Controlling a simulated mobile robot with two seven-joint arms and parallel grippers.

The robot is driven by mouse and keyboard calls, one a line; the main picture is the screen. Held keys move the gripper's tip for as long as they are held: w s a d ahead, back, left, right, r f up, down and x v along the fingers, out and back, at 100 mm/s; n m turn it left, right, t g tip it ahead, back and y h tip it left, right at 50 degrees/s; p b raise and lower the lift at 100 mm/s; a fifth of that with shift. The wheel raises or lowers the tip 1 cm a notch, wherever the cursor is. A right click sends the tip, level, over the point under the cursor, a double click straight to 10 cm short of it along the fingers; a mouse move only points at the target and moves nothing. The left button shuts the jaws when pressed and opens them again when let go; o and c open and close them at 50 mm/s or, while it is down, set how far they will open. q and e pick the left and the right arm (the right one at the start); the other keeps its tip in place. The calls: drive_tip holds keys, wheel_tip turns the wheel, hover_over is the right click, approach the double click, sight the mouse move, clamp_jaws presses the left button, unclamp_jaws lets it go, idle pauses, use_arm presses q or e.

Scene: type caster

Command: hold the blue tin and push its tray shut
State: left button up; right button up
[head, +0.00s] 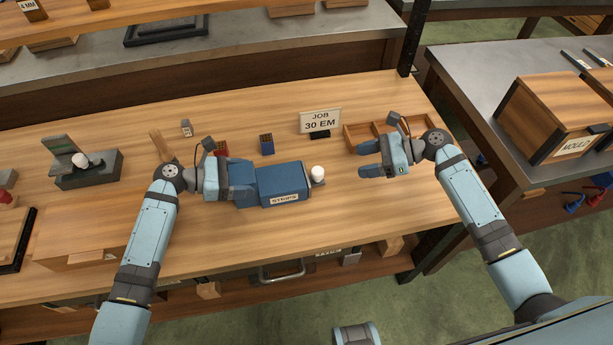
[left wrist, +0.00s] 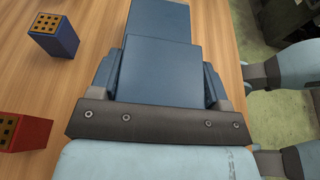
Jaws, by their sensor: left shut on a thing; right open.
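The blue tin (head: 283,183), with a label reading "STRIPS" on its front, lies lengthwise on the wooden bench. At its right end a short grey part of the tray (head: 318,183) with a white round knob (head: 317,172) sticks out. My left gripper (head: 243,181) is shut on the tin's left end, a finger on each side; the left wrist view shows the tin (left wrist: 160,65) between the fingers. My right gripper (head: 368,159) is open and empty, to the right of the knob and apart from it, fingers pointing left. The tray's inside is hidden.
Behind the tin stand a red block (head: 221,148), a dark blue block (head: 267,143) and a "JOB 30 EM" sign (head: 320,122). A divided wooden tray (head: 358,134) lies behind my right gripper. The bench in front of the tin is clear.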

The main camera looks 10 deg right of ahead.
idle(0.4)
use_arm(q)
drive_tip(key=o, duration=1)
drive_tip(key=v, duration=1.2)
